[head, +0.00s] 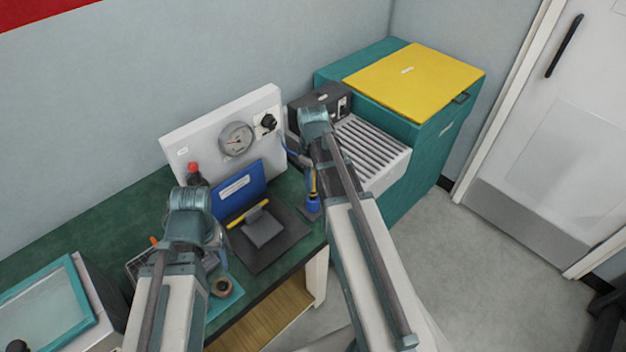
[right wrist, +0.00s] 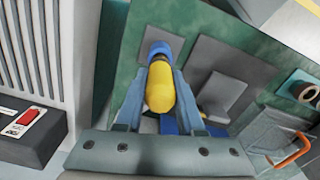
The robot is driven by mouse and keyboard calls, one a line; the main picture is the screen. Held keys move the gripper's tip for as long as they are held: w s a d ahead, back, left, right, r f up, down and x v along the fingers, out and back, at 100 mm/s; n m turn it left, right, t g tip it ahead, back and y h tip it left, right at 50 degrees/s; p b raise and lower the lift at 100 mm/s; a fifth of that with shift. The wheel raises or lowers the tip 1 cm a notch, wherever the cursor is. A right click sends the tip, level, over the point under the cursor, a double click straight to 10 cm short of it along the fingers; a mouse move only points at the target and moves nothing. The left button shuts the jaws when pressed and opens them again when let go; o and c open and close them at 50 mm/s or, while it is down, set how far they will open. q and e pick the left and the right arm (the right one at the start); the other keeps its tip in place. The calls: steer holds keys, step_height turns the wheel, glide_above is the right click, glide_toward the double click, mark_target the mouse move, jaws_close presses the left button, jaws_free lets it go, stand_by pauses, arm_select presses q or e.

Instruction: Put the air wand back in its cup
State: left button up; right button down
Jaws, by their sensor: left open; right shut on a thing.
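The air wand shows a yellow handle (right wrist: 160,88) in the right wrist view, between the two fingers of my right gripper (right wrist: 160,78), which is shut on it. In the head view the right gripper (head: 307,170) is partly hidden by its own wrist, and a bit of yellow wand shows below it. The blue cup (head: 312,204) stands on the bench directly below the wand; its edge shows past the wand in the right wrist view (right wrist: 158,47). How far the wand's lower end is inside the cup is hidden. My left gripper (head: 216,240), open, is mostly hidden by its wrist, over the bench's left part.
A white gauge panel (head: 222,130) stands behind a blue board (head: 238,188) and a dark plate (head: 272,243). A grey slatted machine (head: 372,146) and a teal cabinet with yellow lid (head: 415,80) stand right of the cup. A tape roll (head: 222,286) lies near the front edge.

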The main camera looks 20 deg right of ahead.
arm_select(q)
steer(key=shift+f+b, duration=0.35)
steer(key=shift+f, duration=0.1)
arm_select(e)
steer(key=shift+f, duration=0.4)
steer(key=shift+c, duration=2.2)
jaws_free()
arm_select(q)
steer(key=shift+r, duration=0.1)
arm_select(e)
steer(key=shift+r, duration=0.1)
step_height(320, 180, up, 11)
steer(key=p, duration=1)
steer(key=shift+f+p, duration=0.2)
steer(key=shift+p, duration=0.2)
arm_select(q)
step_height(320, 180, up, 10)
steer(key=shift+r, duration=0.25)
arm_select(e)
steer(key=shift+f, duration=0.1)
steer(key=shift+a, duration=0.1)
